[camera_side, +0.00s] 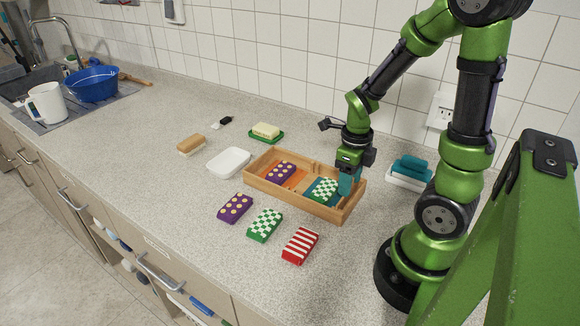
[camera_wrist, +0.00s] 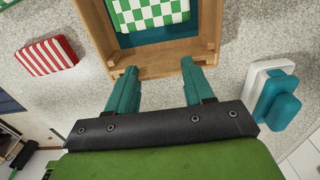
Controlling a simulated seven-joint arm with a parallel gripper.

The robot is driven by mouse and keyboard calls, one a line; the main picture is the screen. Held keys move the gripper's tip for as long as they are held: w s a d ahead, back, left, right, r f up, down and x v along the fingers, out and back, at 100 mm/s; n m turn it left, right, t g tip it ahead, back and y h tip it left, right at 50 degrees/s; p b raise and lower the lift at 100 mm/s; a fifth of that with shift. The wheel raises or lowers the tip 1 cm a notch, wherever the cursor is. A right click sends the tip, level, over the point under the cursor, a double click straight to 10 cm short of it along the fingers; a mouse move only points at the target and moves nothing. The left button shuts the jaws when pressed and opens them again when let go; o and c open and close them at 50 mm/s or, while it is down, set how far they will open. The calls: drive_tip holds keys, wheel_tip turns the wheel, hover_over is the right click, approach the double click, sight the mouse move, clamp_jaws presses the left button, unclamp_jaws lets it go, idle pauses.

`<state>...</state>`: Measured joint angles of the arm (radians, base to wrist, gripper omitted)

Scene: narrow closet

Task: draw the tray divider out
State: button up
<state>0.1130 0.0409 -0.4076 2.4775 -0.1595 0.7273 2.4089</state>
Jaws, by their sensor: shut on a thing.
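A long wooden tray (camera_side: 316,206) lies on the counter. Its left compartment has an orange floor and holds a purple block with yellow dots (camera_side: 281,172). Toward its right end a teal-floored compartment holds a green-and-white checkered block (camera_side: 322,190), also seen in the wrist view (camera_wrist: 150,12). My gripper (camera_side: 346,186) points down at the tray's right end.
In front of the tray lie a purple dotted block (camera_side: 235,208), a green checkered block (camera_side: 264,225) and a red striped block (camera_side: 300,245). A white dish (camera_side: 228,162) sits left. A teal item on a white base (camera_side: 409,173) stands right, near my arm.

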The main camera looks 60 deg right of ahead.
drive_tip(key=shift+r, duration=2.75)
wheel_tip(320, 180, up, 4)
